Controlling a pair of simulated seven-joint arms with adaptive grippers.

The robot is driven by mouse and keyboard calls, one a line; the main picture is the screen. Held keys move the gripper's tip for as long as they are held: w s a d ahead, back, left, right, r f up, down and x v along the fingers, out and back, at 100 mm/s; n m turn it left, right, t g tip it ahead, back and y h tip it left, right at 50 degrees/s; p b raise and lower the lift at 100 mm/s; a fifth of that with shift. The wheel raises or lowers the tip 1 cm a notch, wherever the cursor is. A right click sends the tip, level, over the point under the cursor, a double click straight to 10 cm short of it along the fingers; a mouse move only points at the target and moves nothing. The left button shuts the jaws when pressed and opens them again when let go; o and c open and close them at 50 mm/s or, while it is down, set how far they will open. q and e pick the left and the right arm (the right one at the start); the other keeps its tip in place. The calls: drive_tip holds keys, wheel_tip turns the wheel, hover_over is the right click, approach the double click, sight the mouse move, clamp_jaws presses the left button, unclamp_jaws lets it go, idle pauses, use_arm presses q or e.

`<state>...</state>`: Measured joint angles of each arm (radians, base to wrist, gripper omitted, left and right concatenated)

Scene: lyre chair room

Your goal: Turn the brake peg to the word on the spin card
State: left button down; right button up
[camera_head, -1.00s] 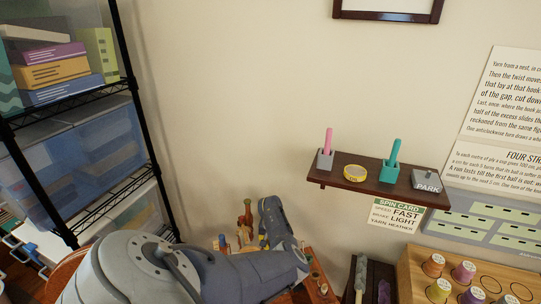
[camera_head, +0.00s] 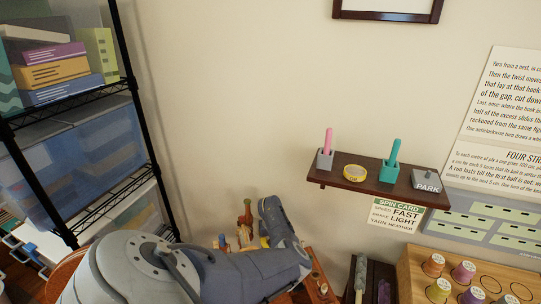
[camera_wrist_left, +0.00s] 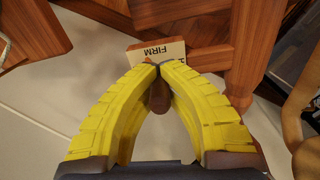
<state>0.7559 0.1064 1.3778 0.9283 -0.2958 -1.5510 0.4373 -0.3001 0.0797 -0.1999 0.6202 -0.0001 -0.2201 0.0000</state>
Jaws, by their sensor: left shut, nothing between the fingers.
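The spin card (camera_head: 397,215) hangs under the small wall shelf in the head view; it reads SPEED FAST, BRAKE LIGHT, YARN HEATHER. In the left wrist view my left gripper (camera_wrist_left: 158,66) has its yellow fingertips together and nothing held. Just beyond the tips is a pale label (camera_wrist_left: 172,54) with the word FIRM, upside down; the rest of it is hidden by the fingers. A brown rounded wooden piece (camera_wrist_left: 158,98), possibly the brake peg, shows through the gap between the fingers. My left arm mostly hides the gripper in the head view. My right gripper is out of view.
Reddish wooden beams (camera_wrist_left: 185,30) surround the label closely. The wall shelf (camera_head: 335,180) holds two cups and a PARK block (camera_head: 427,181). A spool rack (camera_head: 415,290) stands at lower right. A wire shelf unit (camera_head: 125,80) stands at left.

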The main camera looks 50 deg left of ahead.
use_arm(q)
drive_tip(key=shift+w+a+r, duration=0.15)
drive_tip(key=shift+a+r, duration=0.15)
drive_tip(key=shift+a, duration=0.05)
drive_tip(key=c, duration=1.9)
unclamp_jaws()
drive_tip(key=o, duration=0.6)
drive_tip(key=shift+d+f, duration=0.25)
wheel_tip(320, 180, up, 12)
drive_tip(key=shift+r, duration=0.1)
